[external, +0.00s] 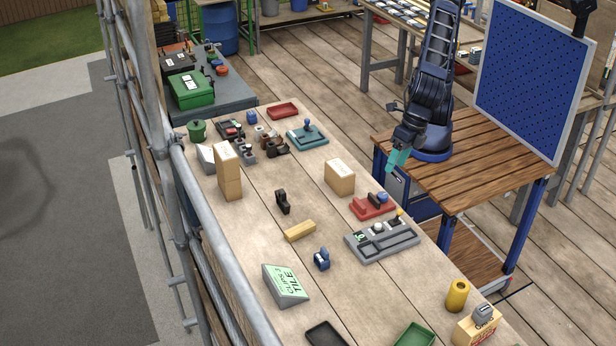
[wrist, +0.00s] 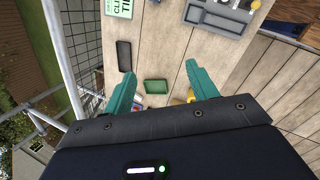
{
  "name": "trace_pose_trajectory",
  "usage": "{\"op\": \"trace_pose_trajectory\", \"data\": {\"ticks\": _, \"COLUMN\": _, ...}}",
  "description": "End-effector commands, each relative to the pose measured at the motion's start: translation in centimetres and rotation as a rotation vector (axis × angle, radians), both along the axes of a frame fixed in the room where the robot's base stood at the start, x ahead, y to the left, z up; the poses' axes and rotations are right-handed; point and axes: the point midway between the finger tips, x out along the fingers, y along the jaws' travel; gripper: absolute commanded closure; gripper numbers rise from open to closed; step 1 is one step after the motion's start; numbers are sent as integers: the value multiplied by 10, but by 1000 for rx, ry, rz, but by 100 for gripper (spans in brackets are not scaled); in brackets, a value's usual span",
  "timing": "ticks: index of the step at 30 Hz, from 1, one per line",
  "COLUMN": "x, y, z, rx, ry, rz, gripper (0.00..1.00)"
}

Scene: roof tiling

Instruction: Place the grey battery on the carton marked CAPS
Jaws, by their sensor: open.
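A grey block that looks like the grey battery (external: 483,311) sits on top of a yellow carton (external: 476,332) at the front right of the table in the external view. The dark lettering on the carton's side is small but seems to read CAPS. My gripper (external: 397,160) is well away, above the table's right edge by the wooden stand. Its teal fingers are spread and empty; they also show in the wrist view (wrist: 159,70). I cannot make out the battery in the wrist view.
A yellow cylinder (external: 457,295) stands just behind the carton, and a green tray (external: 415,336) lies left of it. A grey charger-like unit (external: 384,240), a red tool base (external: 373,208) and a cardboard box (external: 340,177) stand nearer my gripper.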

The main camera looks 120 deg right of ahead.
Motion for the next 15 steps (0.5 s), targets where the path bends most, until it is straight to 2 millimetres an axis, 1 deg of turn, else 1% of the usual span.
{"op": "trace_pose_trajectory", "data": {"ticks": 1, "x": 0, "y": -28, "z": 10, "rx": 23, "ry": -2, "rz": -68, "gripper": 42}}
{"op": "trace_pose_trajectory", "data": {"ticks": 2, "x": -2, "y": -42, "z": 14, "rx": 39, "ry": -2, "rz": -109, "gripper": 42}}
{"op": "trace_pose_trajectory", "data": {"ticks": 3, "x": -4, "y": -61, "z": 18, "rx": 58, "ry": -1, "rz": -165, "gripper": 42}}
{"op": "trace_pose_trajectory", "data": {"ticks": 5, "x": -8, "y": -90, "z": 25, "rx": 87, "ry": -2, "rz": -248, "gripper": 42}}
{"op": "trace_pose_trajectory", "data": {"ticks": 6, "x": -12, "y": -108, "z": 29, "rx": 107, "ry": -1, "rz": -304, "gripper": 42}}
{"op": "trace_pose_trajectory", "data": {"ticks": 8, "x": -18, "y": -136, "z": 35, "rx": 138, "ry": -1, "rz": -386, "gripper": 42}}
{"op": "trace_pose_trajectory", "data": {"ticks": 9, "x": -24, "y": -153, "z": 38, "rx": 157, "ry": -2, "rz": -442, "gripper": 42}}
{"op": "trace_pose_trajectory", "data": {"ticks": 11, "x": -32, "y": -179, "z": 42, "rx": 186, "ry": -3, "rz": -526, "gripper": 42}}
{"op": "trace_pose_trajectory", "data": {"ticks": 12, "x": -39, "y": -196, "z": 44, "rx": 207, "ry": -4, "rz": -580, "gripper": 42}}
{"op": "trace_pose_trajectory", "data": {"ticks": 14, "x": -50, "y": -220, "z": 46, "rx": 235, "ry": -5, "rz": -663, "gripper": 42}}
{"op": "trace_pose_trajectory", "data": {"ticks": 15, "x": -58, "y": -236, "z": 47, "rx": 256, "ry": -6, "rz": -718, "gripper": 42}}
